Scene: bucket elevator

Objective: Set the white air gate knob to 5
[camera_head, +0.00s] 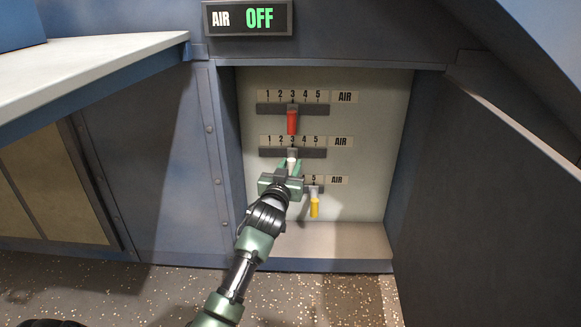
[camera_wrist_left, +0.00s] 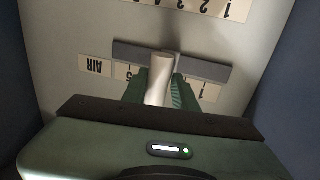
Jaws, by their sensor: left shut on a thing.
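The white air gate knob (camera_head: 292,163) is on the middle slider bar (camera_head: 313,153), under the middle number strip, in line with the 3. My left gripper (camera_head: 291,167) has its fingers shut around this knob. In the left wrist view the picture is upside down; the white knob (camera_wrist_left: 158,80) stands between the green fingers (camera_wrist_left: 155,92), in front of the dark slider bar (camera_wrist_left: 207,68). The fingers hide part of the number strip there. My right gripper is in neither view.
A red knob (camera_head: 292,122) is at 3 on the top slider. A yellow knob (camera_head: 315,207) is at 5 on the bottom slider, close to my gripper's right. An overhead display (camera_head: 248,18) reads AIR OFF. The recess has side walls and an open panel (camera_head: 470,190) at right.

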